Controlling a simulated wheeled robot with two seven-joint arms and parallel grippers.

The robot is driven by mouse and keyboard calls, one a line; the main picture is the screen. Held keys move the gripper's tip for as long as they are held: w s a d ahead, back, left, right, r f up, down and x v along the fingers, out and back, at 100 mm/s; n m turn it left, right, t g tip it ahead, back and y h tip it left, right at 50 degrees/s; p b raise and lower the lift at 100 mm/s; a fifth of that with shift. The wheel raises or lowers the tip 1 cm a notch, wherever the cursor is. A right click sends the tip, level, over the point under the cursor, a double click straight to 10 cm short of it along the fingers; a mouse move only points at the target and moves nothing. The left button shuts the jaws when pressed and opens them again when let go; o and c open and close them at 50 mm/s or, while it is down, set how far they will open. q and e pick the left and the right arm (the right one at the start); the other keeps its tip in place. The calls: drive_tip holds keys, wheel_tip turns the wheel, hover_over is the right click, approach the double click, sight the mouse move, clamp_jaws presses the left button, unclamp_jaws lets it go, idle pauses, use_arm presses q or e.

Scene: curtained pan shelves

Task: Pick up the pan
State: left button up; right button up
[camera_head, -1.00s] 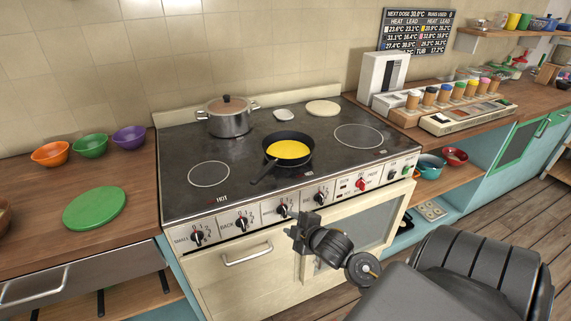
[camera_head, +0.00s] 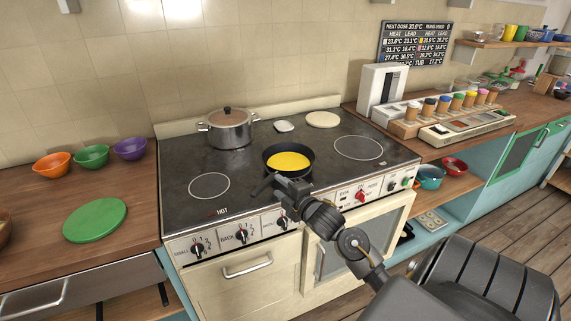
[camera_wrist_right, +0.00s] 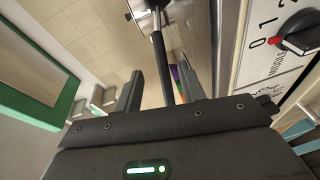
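The black pan (camera_head: 268,162) holds a yellow round layer and sits on the stove's middle burner. Its dark handle (camera_head: 261,188) points toward the front left. My right gripper (camera_head: 280,184) is at the stove's front edge, close to the handle, and covers part of it. In the right wrist view my right gripper (camera_wrist_right: 160,72) is open, and the pan handle (camera_wrist_right: 158,55) runs between its two fingers with gaps on both sides. How deep the handle lies between them is hard to tell. My left gripper is not in view.
A lidded steel pot (camera_head: 229,130) stands behind the pan to the left. Control knobs (camera_head: 240,234) line the stove front (camera_head: 250,265) below my gripper. A green board (camera_head: 95,220) and bowls lie on the left counter. A spice rack (camera_head: 445,107) stands right.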

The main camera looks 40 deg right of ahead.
sight(272, 181)
drive_tip(key=shift+w+r, duration=0.1)
drive_tip(key=shift+w, duration=0.1)
drive_tip(key=w, duration=0.1)
drive_tip(key=w+p, duration=0.2)
drive_tip(key=shift+w+d+f, duration=0.25)
drive_tip(key=shift+w+f, duration=0.05)
drive_tip(key=shift+w, duration=0.05)
drive_tip(key=shift+w+f, duration=0.15)
drive_tip(key=shift+w, duration=0.35)
clamp_jaws()
